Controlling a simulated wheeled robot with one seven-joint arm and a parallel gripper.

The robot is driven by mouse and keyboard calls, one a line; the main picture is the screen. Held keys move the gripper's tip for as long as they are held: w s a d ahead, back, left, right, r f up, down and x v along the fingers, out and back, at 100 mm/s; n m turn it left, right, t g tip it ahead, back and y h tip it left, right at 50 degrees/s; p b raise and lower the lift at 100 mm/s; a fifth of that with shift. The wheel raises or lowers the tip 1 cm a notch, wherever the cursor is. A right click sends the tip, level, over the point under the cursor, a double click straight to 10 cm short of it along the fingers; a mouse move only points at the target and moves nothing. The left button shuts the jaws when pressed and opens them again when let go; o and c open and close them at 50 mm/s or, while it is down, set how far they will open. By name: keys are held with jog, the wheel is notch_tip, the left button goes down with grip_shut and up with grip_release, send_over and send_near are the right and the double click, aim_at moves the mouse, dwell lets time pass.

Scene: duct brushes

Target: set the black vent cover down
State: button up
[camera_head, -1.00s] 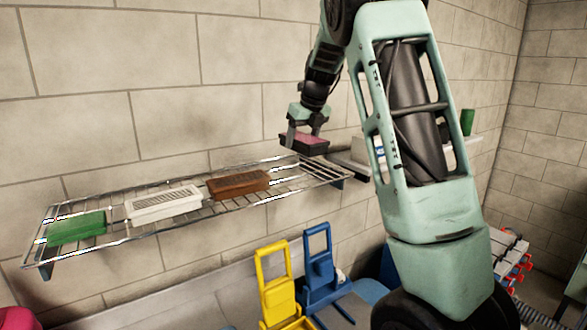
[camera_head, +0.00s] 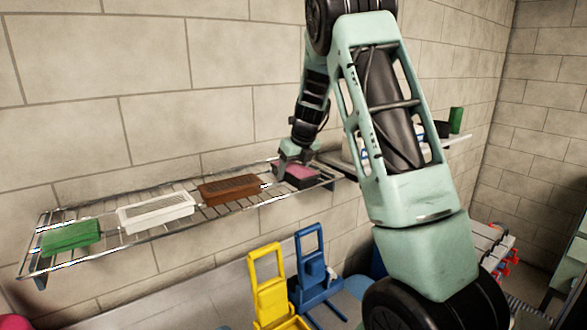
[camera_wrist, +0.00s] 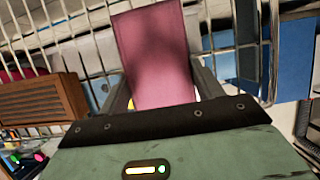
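To the left on the shelf lie a brown vent cover (camera_head: 230,189), a white one (camera_head: 155,213) and a green block (camera_head: 70,237). A second ledge with a green item (camera_head: 456,120) is at the right. Yellow (camera_head: 268,285) and blue (camera_head: 310,255) frames stand below.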

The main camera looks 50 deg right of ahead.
jog(key=o, duration=0.4)
jog(key=shift+c, duration=0.2)
